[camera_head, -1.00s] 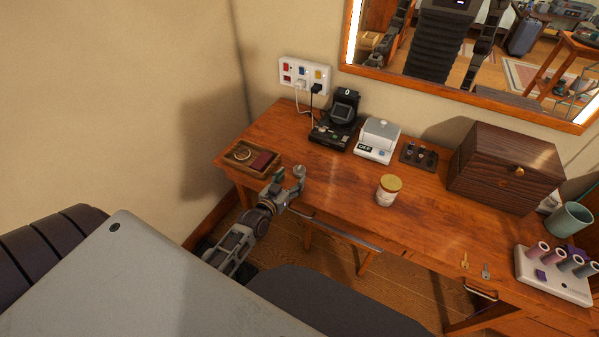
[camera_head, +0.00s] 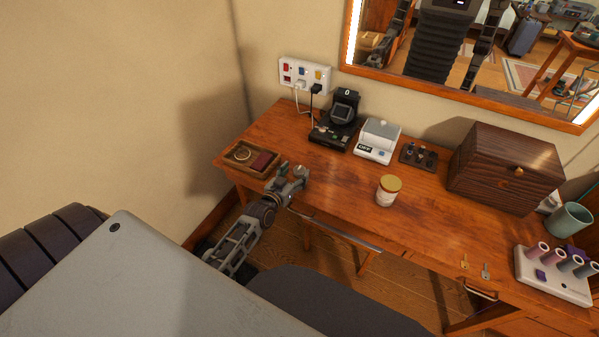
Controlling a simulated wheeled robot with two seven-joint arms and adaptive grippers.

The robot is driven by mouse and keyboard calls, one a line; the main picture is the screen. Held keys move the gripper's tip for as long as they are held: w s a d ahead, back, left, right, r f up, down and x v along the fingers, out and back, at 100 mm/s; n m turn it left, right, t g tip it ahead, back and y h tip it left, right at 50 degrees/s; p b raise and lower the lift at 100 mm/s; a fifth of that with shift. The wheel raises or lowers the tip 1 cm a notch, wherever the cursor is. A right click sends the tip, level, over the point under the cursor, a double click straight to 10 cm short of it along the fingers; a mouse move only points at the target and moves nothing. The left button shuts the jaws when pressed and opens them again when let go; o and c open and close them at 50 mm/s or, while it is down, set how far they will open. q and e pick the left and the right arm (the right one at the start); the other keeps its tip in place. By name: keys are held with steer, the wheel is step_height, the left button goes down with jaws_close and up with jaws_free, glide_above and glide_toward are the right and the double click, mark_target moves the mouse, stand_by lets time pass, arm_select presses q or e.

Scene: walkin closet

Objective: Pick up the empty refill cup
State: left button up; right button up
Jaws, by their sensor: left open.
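A small grey round thing, which looks like the refill cup (camera_head: 300,170), is at the left front part of the desk, just right of the wooden tray. It is small and partly hidden by my left gripper, so I cannot tell whether it is empty. My left gripper (camera_head: 292,178) is open, with its fingers right at this cup. I cannot tell whether they touch it. My right gripper is not directly in view.
The wooden tray (camera_head: 229,158) holds a ring-shaped item and a dark red block. A yellow-lidded jar (camera_head: 387,191) stands mid-desk. Behind are a black device (camera_head: 336,129), a white scale (camera_head: 377,142) and a wooden box (camera_head: 507,170). A green mug (camera_head: 569,219) stands far right.

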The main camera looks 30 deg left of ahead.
mark_target(299, 170)
arm_select(q)
steer(key=shift+w+f, duration=0.15)
steer(key=shift+w, duration=1.05)
steer(key=c, duration=0.9)
